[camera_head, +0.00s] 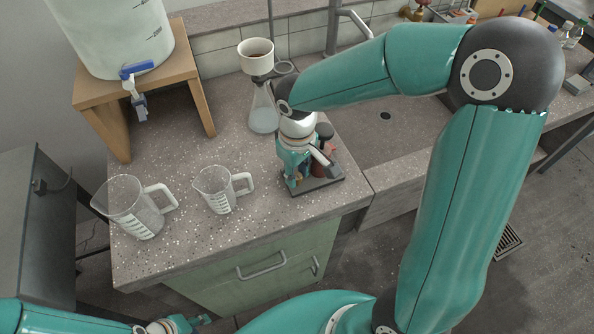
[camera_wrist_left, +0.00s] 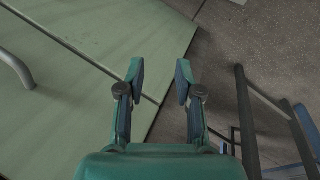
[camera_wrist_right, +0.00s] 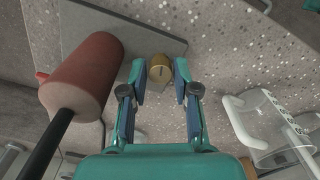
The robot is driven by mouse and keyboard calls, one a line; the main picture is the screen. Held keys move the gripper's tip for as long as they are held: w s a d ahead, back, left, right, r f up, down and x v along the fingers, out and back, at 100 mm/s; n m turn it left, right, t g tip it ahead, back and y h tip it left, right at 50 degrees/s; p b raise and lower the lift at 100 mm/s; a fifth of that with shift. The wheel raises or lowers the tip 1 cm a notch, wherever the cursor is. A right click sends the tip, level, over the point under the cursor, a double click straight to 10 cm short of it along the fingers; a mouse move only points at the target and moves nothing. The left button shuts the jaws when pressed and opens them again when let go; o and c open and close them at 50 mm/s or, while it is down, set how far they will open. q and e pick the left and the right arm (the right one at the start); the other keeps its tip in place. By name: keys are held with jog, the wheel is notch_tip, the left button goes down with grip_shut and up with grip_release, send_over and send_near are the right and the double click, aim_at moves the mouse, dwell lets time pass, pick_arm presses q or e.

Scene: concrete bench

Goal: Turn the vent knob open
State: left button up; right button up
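The brass vent knob (camera_wrist_right: 160,68) shows in the right wrist view, between the fingertips of my right gripper (camera_wrist_right: 160,80). The fingers are spread on either side of it; I cannot tell whether they touch it. The knob sits by a dark base plate (camera_wrist_right: 188,45) and a reddish-brown cylinder (camera_wrist_right: 85,75). In the head view my right gripper (camera_head: 293,170) reaches down over the base plate (camera_head: 322,188) and mostly hides the knob. My left gripper (camera_wrist_left: 160,80) is open and empty, low in front of the green cabinet, and shows at the bottom left of the head view (camera_head: 188,323).
Two clear measuring jugs (camera_head: 135,208) (camera_head: 219,190) stand left of the base plate on the speckled bench (camera_head: 190,240). A flask (camera_head: 263,112) with a funnel (camera_head: 256,62) stands behind. A large tank (camera_head: 115,35) rests on a wooden stand (camera_head: 195,90). A sink (camera_head: 385,130) lies to the right.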

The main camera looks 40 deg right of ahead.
aim_at(297, 175)
dwell(0.3)
notch_tip(297, 175, up, 12)
dwell(0.5)
jog(key=shift+o, duration=1.4)
jog(key=shift+f, duration=0.1)
jog(key=s+a+r+m+h+b, duration=0.1)
jog(key=a+m+h+b, duration=0.15)
jog(key=m+b, duration=0.5)
jog(key=a+r+m+h+b, duration=0.2)
jog(key=a+m+b, duration=0.25)
jog(key=m, duration=0.65)
jog(key=shift+n+t, duration=0.25)
jog(key=shift+t, duration=0.15)
jog(key=b+x, duration=0.4)
jog(key=x, duration=1.2)
jog(key=shift+s+d, duration=0.1)
jog(key=shift+s, duration=0.05)
